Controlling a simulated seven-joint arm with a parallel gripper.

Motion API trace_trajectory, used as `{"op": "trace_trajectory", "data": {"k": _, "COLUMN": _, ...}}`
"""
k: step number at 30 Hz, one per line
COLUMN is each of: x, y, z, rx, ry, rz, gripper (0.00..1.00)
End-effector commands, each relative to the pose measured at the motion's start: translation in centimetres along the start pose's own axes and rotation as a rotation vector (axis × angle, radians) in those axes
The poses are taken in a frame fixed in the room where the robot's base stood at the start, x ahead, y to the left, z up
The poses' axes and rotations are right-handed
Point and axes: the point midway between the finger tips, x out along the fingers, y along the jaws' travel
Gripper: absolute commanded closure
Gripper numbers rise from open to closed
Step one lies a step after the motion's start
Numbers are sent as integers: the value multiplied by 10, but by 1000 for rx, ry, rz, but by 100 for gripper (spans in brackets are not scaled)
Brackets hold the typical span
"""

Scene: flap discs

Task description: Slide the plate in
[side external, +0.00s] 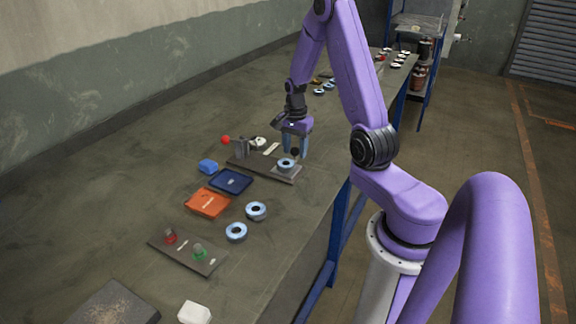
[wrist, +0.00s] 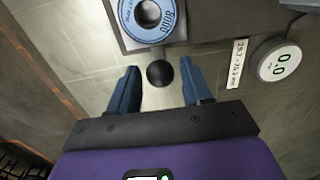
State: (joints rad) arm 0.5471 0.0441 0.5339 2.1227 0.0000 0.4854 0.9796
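A dark base plate (side external: 262,167) lies on the table under my gripper, with a blue-rimmed flap disc (side external: 286,164) on its right end. The disc also shows at the top of the wrist view (wrist: 148,33), on the plate's dark edge (wrist: 200,25). A black ball knob (wrist: 160,74) sits just off that edge; it shows small beside the disc in the side view (side external: 295,152). My gripper (side external: 296,150) is open and points down. Its blue fingers stand on either side of the knob (wrist: 159,88), with a gap on both sides.
A grey block (side external: 242,148) and red ball (side external: 225,140) stand at the plate's left end. Blue tray (side external: 231,181), orange tray (side external: 208,203), two loose discs (side external: 256,211) and a button panel (side external: 187,254) lie nearer.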

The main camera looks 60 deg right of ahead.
Motion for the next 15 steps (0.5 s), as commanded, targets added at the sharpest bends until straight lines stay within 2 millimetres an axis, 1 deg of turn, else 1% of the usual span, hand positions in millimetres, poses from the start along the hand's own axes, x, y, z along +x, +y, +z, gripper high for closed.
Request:
{"op": "trace_trajectory", "data": {"k": 1, "x": 0, "y": 0, "z": 0, "rx": 0, "ry": 0, "rz": 0, "gripper": 70}}
{"op": "trace_trajectory", "data": {"k": 2, "x": 0, "y": 0, "z": 0, "rx": 0, "ry": 0, "rz": 0, "gripper": 80}}
{"op": "trace_trajectory", "data": {"k": 3, "x": 0, "y": 0, "z": 0, "rx": 0, "ry": 0, "rz": 0, "gripper": 84}}
{"op": "trace_trajectory", "data": {"k": 8, "x": 0, "y": -1, "z": 0, "rx": 0, "ry": 0, "rz": 0, "gripper": 83}}
{"op": "trace_trajectory", "data": {"k": 15, "x": 0, "y": -14, "z": -1, "rx": -2, "ry": 1, "rz": -2, "gripper": 83}}
